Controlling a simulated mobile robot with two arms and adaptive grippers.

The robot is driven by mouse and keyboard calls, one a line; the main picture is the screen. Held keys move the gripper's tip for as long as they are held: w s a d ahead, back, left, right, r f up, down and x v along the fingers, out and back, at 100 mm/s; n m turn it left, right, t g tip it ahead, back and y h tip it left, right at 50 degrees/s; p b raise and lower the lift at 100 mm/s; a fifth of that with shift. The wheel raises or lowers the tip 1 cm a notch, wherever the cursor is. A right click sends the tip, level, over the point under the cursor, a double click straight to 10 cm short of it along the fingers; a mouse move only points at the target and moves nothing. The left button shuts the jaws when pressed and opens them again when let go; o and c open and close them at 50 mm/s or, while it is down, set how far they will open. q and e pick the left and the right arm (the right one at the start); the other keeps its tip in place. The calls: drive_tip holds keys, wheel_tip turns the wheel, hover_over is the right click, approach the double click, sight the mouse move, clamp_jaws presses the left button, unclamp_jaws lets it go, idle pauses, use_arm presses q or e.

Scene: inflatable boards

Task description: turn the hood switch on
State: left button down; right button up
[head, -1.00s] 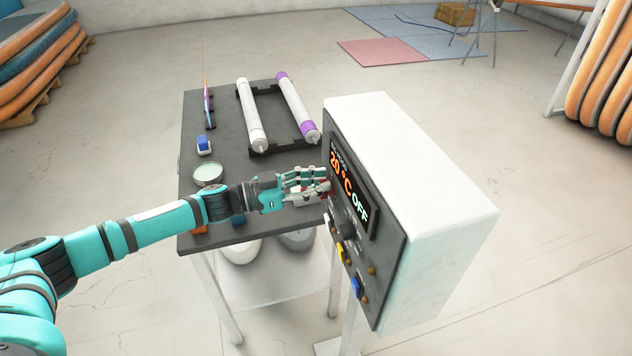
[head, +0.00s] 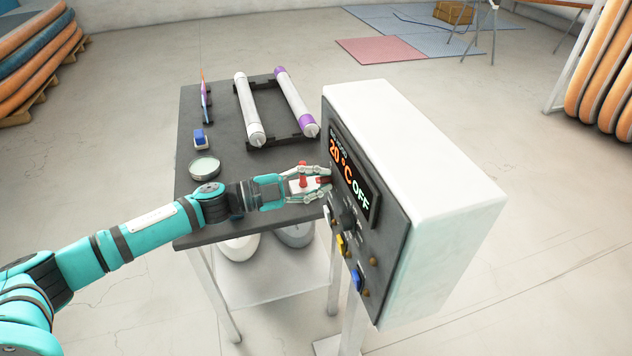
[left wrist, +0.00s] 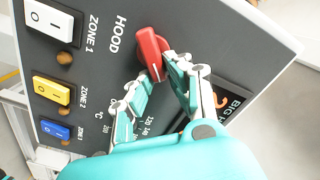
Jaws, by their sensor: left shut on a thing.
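The red hood switch (left wrist: 150,48) sticks out of the dark front panel beside the printed word HOOD in the left wrist view. My left gripper (left wrist: 158,72) is shut on it, one finger on each side, with its outer end showing between them. The box's display (head: 351,183) reads 20 °C and OFF. My right gripper is not in view.
The panel also has a white zone 1 switch (left wrist: 48,20), a yellow zone 2 switch (left wrist: 51,91), a blue switch (left wrist: 55,131) and a dark knob (head: 347,218). A dark table (head: 222,108) behind my left arm holds white rolls (head: 249,112) and a round tin (head: 205,168).

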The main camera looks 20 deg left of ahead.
use_arm(q)
drive_tip(key=m+b, duration=0.1)
drive_tip(key=m, duration=0.1)
drive_tip(key=f+m+b, duration=0.1)
drive_tip(key=m, duration=0.1)
drive_tip(key=shift+s+d+m+b, duration=0.2)
drive_tip(key=shift+m+b, duration=0.1)
drive_tip(key=shift+f+m+b, duration=0.2)
drive_tip(key=shift+m+b, duration=0.8)
drive_tip(key=shift+m, duration=0.7)
drive_tip(key=c, duration=1.6)
unclamp_jaws()
drive_tip(key=shift+c, duration=0.2)
drive_tip(key=o, duration=0.4)
drive_tip(key=shift+d+f, duration=0.1)
drive_tip(key=shift+d, duration=0.1)
drive_tip(key=shift+c, duration=0.2)
drive_tip(key=shift+a, duration=0.1)
